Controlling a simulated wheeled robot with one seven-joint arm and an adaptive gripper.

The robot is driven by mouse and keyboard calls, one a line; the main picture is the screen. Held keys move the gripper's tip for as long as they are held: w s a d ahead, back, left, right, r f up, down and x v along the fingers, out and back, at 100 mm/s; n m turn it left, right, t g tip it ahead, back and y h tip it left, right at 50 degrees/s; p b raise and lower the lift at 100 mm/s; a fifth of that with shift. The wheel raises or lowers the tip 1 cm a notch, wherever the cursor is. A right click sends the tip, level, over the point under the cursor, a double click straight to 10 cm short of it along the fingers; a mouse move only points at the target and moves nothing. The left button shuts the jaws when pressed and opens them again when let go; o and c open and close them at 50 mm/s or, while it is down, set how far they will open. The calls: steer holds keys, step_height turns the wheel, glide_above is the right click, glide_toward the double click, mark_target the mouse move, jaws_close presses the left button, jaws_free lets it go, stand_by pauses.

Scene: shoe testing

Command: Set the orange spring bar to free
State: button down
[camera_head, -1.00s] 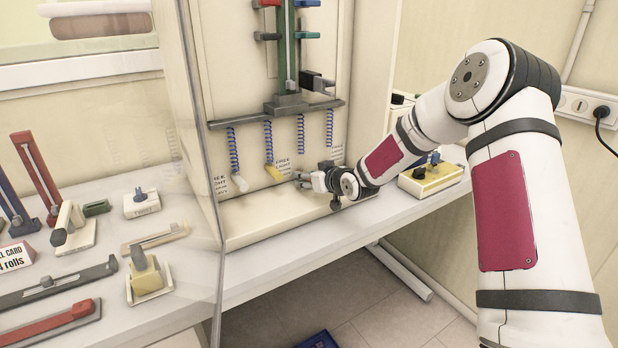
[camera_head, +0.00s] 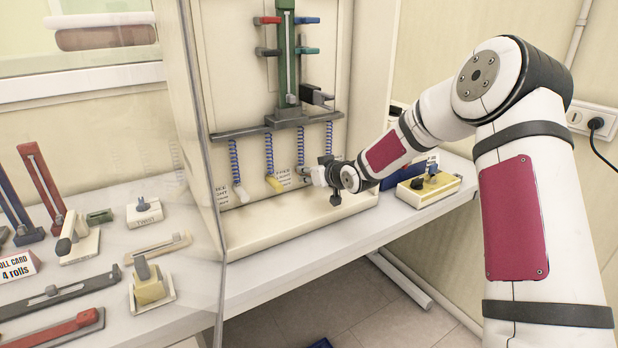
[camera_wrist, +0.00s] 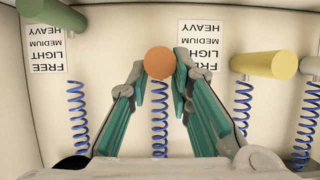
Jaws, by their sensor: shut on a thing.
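The orange spring bar (camera_wrist: 159,61) shows end-on as a round orange face in the wrist view, with a blue spring (camera_wrist: 159,120) running from it. My gripper (camera_wrist: 160,72) is shut on it, one green fingertip on each side. In the wrist view the panel is upside down; the bar's face appears near the FREE line of the label (camera_wrist: 199,50), but perspective leaves its exact setting unclear. In the head view my gripper (camera_head: 316,174) is at the panel's lower right and hides the orange bar.
A clear pane (camera_head: 190,190) stands left of the panel. A yellow box (camera_head: 430,188) with knobs is right of my gripper.

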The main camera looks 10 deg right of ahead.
steer(key=c, duration=1.4)
jaws_free()
steer(key=shift+r, duration=0.35)
steer(key=shift+c, duration=0.2)
steer(key=shift+f, duration=0.15)
steer(key=v, duration=1.2)
